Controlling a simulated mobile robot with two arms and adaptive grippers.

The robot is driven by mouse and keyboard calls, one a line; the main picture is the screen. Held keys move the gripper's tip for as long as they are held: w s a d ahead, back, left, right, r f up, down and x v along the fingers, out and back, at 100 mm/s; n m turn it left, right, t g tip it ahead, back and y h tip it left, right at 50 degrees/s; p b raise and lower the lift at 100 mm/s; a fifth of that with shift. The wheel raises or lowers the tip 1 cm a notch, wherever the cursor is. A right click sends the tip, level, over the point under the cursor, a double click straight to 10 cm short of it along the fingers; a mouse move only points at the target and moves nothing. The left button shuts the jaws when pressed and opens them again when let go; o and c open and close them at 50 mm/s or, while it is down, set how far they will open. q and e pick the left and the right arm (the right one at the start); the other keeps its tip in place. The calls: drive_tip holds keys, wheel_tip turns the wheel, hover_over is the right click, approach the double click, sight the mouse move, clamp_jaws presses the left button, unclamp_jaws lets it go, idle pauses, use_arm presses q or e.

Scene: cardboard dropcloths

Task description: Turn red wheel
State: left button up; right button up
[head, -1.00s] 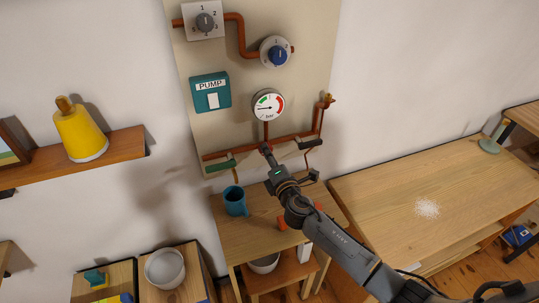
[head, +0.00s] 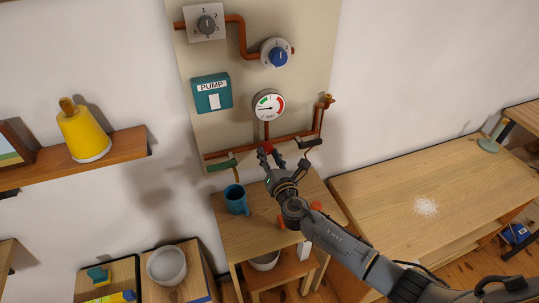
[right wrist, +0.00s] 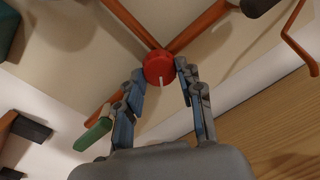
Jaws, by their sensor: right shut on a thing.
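The red wheel (right wrist: 159,67) is a small round knob with a white mark, on the copper pipe below the gauge. The mark points down in the right wrist view. In the head view the wheel (head: 267,147) shows just above my fingers. My right gripper (right wrist: 160,72) has one finger on each side of the wheel and is shut on it. In the head view my right gripper (head: 270,161) reaches up to the pipe from below. My left gripper is not in view.
A green lever (head: 222,165) and a dark lever (head: 310,143) flank the wheel. The pressure gauge (head: 268,106) is above it. A blue mug (head: 235,199) stands on the small table (head: 232,232) below. A large wooden table (head: 390,190) is at right.

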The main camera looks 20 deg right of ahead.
drive_tip(key=shift+f+n, duration=0.1)
drive_tip(key=shift+n, duration=0.2)
drive_tip(key=o, duration=1.2)
drive_tip(key=s, duration=1.2)
drive_tip(key=shift+a+r, duration=0.1)
drive_tip(key=shift+r, duration=0.15)
